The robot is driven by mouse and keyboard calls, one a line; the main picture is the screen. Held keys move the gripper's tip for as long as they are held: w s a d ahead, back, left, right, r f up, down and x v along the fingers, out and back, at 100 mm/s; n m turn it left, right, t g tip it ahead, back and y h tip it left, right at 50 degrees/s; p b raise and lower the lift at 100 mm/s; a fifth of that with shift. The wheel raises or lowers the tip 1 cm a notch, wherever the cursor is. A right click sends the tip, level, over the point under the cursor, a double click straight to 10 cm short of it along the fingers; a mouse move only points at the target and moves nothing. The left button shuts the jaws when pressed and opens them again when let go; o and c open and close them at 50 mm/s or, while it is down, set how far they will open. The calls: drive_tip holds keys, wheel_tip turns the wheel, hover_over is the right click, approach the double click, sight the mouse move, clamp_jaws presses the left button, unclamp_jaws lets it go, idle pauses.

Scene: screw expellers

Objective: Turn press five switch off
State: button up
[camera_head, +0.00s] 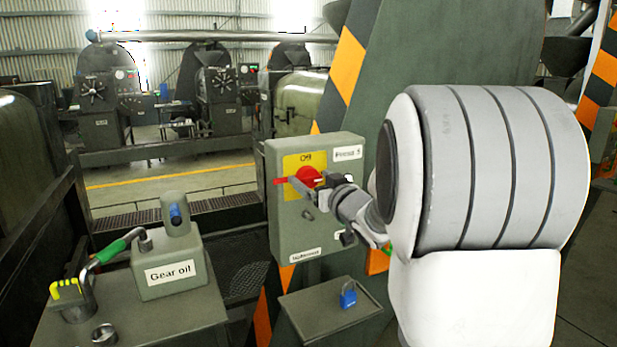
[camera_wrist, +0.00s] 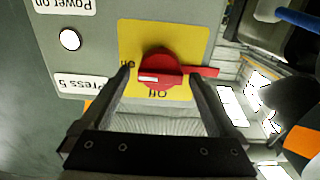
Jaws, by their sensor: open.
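The red rotary switch (camera_head: 306,175) sits on a yellow plate on a grey-green control box (camera_head: 290,222). In the wrist view the switch (camera_wrist: 160,66) appears upside down, with its red lever pointing right. A white mark on its knob faces the "on" label, and the "off" label is below it in that picture. A "Press 5" label (camera_wrist: 80,82) is on the same box. My gripper (camera_wrist: 161,76) is open, with one finger on each side of the switch knob. In the head view my gripper (camera_head: 313,187) partly covers the switch. Contact cannot be told.
A "Gear oil" box (camera_head: 172,278) stands on a cabinet at the lower left, with a green-handled crank (camera_head: 112,250) beside it. A blue padlock (camera_head: 348,293) is on a lower box. A striped post (camera_head: 345,65) rises behind the control box.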

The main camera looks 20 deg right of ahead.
idle(0.3)
drive_tip(key=c, duration=1.4)
drive_tip(key=shift+o, duration=0.2)
drive_tip(key=shift+f+n+b, duration=0.15)
drive_tip(key=shift+n+b, duration=0.15)
drive_tip(key=shift+b, duration=0.15)
drive_tip(key=n+b, duration=0.2)
drive_tip(key=b, duration=0.1)
drive_tip(key=shift+a+f+n, duration=0.1)
drive_tip(key=shift+n, duration=0.2)
drive_tip(key=n+b, duration=0.5)
drive_tip(key=shift+a, duration=0.1)
drive_tip(key=n+b, duration=0.4)
drive_tip(key=n, duration=0.1)
drive_tip(key=shift+n+b, duration=0.3)
drive_tip(key=shift+n, duration=0.1)
drive_tip(key=shift+n+b, duration=1.15)
drive_tip(key=shift+n, duration=0.75)
